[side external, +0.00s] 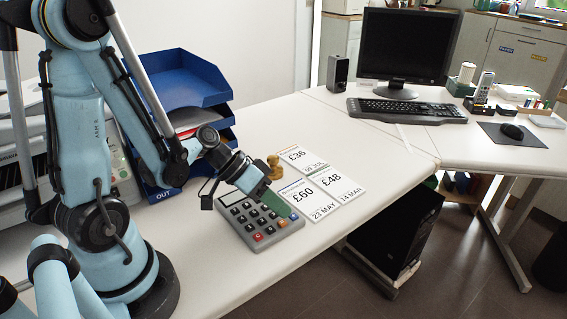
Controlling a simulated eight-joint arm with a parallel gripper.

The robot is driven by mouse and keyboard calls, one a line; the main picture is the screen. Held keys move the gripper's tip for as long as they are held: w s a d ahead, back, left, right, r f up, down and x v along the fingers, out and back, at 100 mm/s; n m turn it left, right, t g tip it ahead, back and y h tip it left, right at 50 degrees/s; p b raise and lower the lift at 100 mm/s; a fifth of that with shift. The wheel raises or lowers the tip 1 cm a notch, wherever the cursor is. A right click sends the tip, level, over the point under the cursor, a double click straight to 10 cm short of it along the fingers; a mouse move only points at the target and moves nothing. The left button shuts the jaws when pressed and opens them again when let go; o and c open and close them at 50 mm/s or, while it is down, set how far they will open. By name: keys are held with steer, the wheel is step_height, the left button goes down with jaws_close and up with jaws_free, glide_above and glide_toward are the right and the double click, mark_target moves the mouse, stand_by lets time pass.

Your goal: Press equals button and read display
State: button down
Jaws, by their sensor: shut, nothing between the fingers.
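My gripper (287,213) is shut and empty, pointing down and right over the calculator. The equals sign is too small to make out.
Blue stacked trays (185,85) are at the back left. A monitor (408,45) and keyboard (405,109) stand farther right.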

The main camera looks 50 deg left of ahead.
steer(key=shift+r, duration=0.1)
steer(key=shift+r, duration=2.4)
steer(key=y, duration=0.1)
step_height(320, 180, up, 5)
steer(key=t+y, duration=0.1)
steer(key=y, duration=0.5)
glide_above(278, 221)
steer(key=s+a, duration=0.2)
steer(key=shift+w+d+n, duration=0.25)
steer(key=shift+n, duration=0.05)
steer(key=r+m+g, duration=0.1)
steer(key=m+g, duration=0.1)
steer(key=m, duration=0.4)
steer(key=w+d+m+g, duration=0.1)
steer(key=m+g, duration=0.1)
steer(key=m, duration=0.4)
steer(key=w+d+r+m+g, duration=0.1)
steer(key=m+g, duration=0.2)
steer(key=m, duration=0.3)
steer(key=shift+d+r, duration=0.15)
steer(key=shift+r, duration=0.2)
